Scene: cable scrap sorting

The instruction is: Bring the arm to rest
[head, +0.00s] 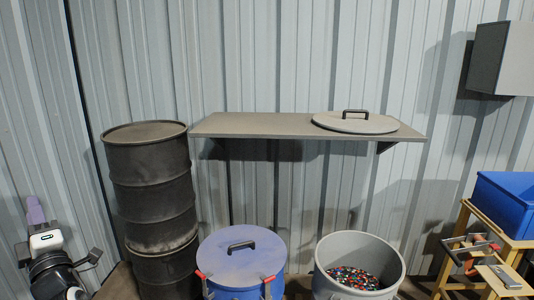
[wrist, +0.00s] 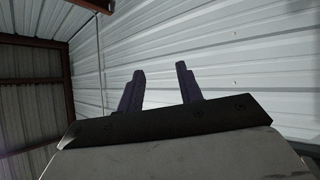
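My gripper (wrist: 160,75) shows in the wrist view with two dark purple fingers standing apart. Nothing is between them, and behind them are only the corrugated wall and part of the roof. In the head view, part of my arm is at the lower left edge, with a purple finger of my gripper (head: 36,210) pointing up. The gripper there is clear of the barrels and touches nothing that I can see. The rest of my arm is cut off by the frame.
Stacked dark barrels (head: 152,190) stand right of my arm. A blue lidded drum (head: 235,292) and an open grey bin (head: 392,262) of coloured bits stand in front. A wall shelf (head: 255,124) bears a grey lid (head: 345,122). A blue crate (head: 505,208) sits on a wooden stand at right.

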